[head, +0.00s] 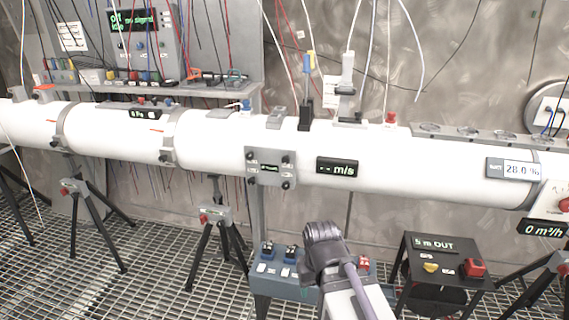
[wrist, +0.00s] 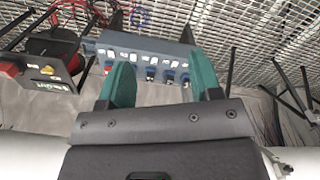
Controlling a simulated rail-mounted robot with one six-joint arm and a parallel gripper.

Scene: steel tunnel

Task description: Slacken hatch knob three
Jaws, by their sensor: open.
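The hatch is a grey square plate (head: 270,167) on the front of the white pipe in the head view. It has a dark knob at each corner: upper left (head: 250,155), upper right (head: 287,157), lower left (head: 252,181) and lower right (head: 285,185). Their labels are too small to read, so I cannot tell which is knob three. My gripper (wrist: 160,64) shows two green fingers, spread apart with nothing between them. The hatch does not show in the wrist view. In the head view my arm is below and right of the hatch, apart from it.
A blue-grey switch box (head: 281,270) stands low behind my arm; it also shows beyond my fingers in the wrist view (wrist: 150,55). A black stand (head: 447,258) with a red button is to the right. Tripods (head: 214,225) hold the white pipe (head: 410,165) above grating.

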